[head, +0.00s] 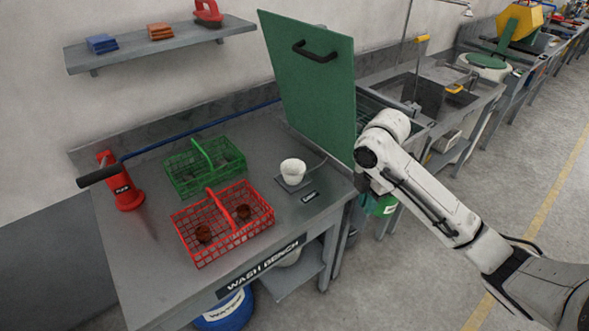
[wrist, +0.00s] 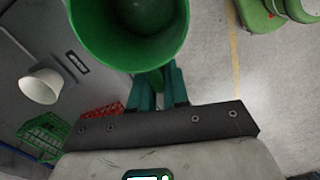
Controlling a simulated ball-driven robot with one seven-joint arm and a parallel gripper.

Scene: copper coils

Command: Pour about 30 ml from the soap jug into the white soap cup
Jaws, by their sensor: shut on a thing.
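The green soap jug (wrist: 128,28) is in my gripper (wrist: 157,88), which is shut on its handle, in the wrist view. Its wide mouth faces the wrist camera and its inside looks dark green; I cannot tell the soap level. In the head view the jug (head: 384,206) shows just below my wrist, partly hidden by the arm, off the right end of the wash bench. The white soap cup (head: 293,171) stands upright on a small grey plate (head: 293,185) on the bench, left of the jug. The cup also shows at left in the wrist view (wrist: 41,86).
A green upright panel (head: 310,85) with a black handle stands behind the cup, close to my arm. A red basket (head: 222,222) with brown items and a green basket (head: 204,168) are left of the cup. A red pump (head: 126,192) stands at the bench's left end.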

